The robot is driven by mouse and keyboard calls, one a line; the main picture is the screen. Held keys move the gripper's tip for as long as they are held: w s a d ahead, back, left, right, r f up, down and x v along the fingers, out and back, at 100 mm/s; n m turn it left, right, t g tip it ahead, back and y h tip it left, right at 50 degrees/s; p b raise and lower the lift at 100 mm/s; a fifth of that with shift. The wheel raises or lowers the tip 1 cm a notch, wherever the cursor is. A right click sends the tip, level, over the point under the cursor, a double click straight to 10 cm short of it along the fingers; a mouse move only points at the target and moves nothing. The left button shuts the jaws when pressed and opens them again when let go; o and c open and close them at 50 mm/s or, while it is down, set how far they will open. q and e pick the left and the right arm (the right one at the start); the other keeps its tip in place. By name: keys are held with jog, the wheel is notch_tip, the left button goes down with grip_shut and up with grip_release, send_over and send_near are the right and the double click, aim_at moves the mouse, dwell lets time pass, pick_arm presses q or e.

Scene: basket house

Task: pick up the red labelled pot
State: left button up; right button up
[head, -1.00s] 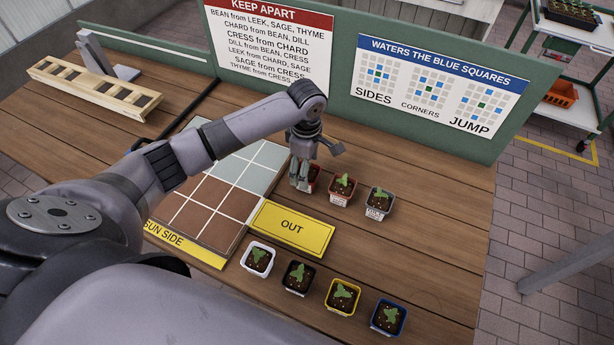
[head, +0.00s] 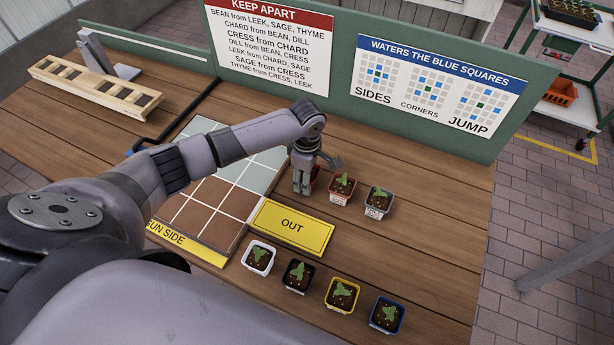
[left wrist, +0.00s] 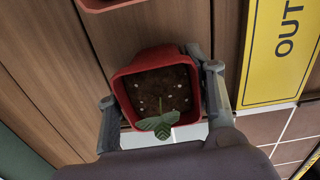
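My left gripper (head: 303,188) is down at the left end of the back row of pots. In the left wrist view its two fingers (left wrist: 162,105) stand on either side of a red pot (left wrist: 122,88) with dark soil, pale specks and a small green seedling. The fingers look spread and very close to the pot's sides; firm contact cannot be made out. The pot stands on the wooden table. In the head view the gripper mostly hides it, and no label shows on it. Another red pot (head: 341,197) with a white label stands to its right. My right gripper is out of view.
A grey pot (head: 377,211) ends the back row. White (head: 258,270), black (head: 297,287), yellow-rimmed (head: 341,306) and blue (head: 387,326) pots stand in front. A yellow OUT plate (head: 290,228) and a tiled grid (head: 212,205) lie left. A green board (head: 341,70) stands behind.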

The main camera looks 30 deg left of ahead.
pick_arm(q)
jog(key=shift+r, duration=0.1)
jog(key=c, duration=1)
jog(key=shift+c, duration=0.2)
